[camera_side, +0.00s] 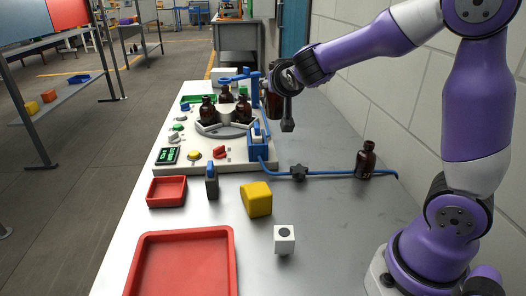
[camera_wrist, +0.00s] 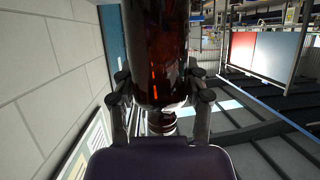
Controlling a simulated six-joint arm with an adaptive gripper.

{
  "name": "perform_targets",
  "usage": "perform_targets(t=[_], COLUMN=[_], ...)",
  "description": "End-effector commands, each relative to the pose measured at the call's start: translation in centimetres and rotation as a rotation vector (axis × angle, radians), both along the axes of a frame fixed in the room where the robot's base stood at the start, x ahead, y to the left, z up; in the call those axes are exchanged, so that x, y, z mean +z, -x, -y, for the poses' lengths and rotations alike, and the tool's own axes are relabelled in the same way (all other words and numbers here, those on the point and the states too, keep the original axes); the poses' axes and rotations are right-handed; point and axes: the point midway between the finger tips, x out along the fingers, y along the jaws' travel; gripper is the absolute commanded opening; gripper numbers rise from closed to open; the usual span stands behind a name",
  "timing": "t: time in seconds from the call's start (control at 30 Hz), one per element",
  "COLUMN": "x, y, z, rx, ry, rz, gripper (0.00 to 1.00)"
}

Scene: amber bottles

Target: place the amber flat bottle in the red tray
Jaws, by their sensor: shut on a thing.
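My gripper (camera_side: 279,76) is shut on a dark amber bottle (camera_side: 273,104), held up in the air beside the machine in the side view. In the wrist view the amber bottle (camera_wrist: 158,45) fills the upper middle between the two fingers of my gripper (camera_wrist: 161,92). I cannot tell for sure that it is the flat one. A large red tray (camera_side: 230,262) lies empty at the front left of the table, well away from my gripper. A smaller red tray (camera_side: 166,204) lies behind it, also empty.
Another amber bottle (camera_side: 365,162) stands upright at the right. Several amber bottles stand in the round holder (camera_side: 228,130) of the machine. A blue cable (camera_side: 335,174) crosses the table.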

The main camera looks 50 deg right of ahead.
Motion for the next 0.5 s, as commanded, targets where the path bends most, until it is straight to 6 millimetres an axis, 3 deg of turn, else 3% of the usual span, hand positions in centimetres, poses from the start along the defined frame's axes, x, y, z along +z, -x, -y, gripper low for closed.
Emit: perform_targets(t=[0.27, 0.37, 0.5], x=[-2.3, -3.2, -4.2], y=[-1.9, -2.5, -2.7], z=[-5.4, -8.9, -15.5], rx=[0.25, 0.4, 0.692], ry=[0.0, -0.001, -0.001], rz=[-0.003, -0.002, 0.002], gripper=[0.08, 0.08, 0.08])
